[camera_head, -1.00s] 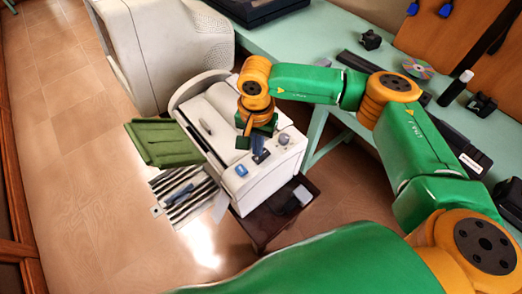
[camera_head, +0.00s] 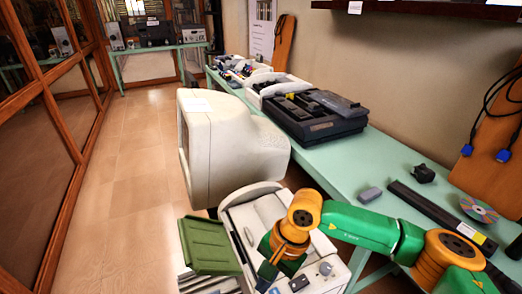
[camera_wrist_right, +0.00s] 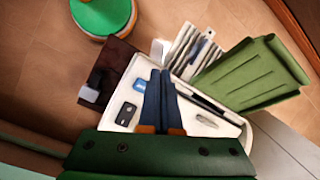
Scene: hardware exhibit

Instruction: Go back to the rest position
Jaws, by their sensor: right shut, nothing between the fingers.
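My right gripper (camera_head: 267,280) hangs over a cream, printer-like machine (camera_head: 240,210) at the bottom of the head view. In the right wrist view, the two blue fingers of my right gripper (camera_wrist_right: 160,75) lie close together, with nothing between them. Below them is the same machine (camera_wrist_right: 140,75), with a dark block and a small blue part on it. A green tray (camera_head: 208,246) sticks out from the machine's left side. It also shows in the right wrist view (camera_wrist_right: 250,75). My left gripper is in neither view.
A large cream monitor (camera_head: 210,150) stands behind the machine. A green table (camera_head: 345,160) runs along the right wall, with a dark typewriter-like device (camera_head: 315,118), a grey block (camera_head: 370,194) and a disc (camera_head: 478,209). Glass partitions (camera_head: 50,120) line the left. The floor (camera_head: 125,180) between is clear.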

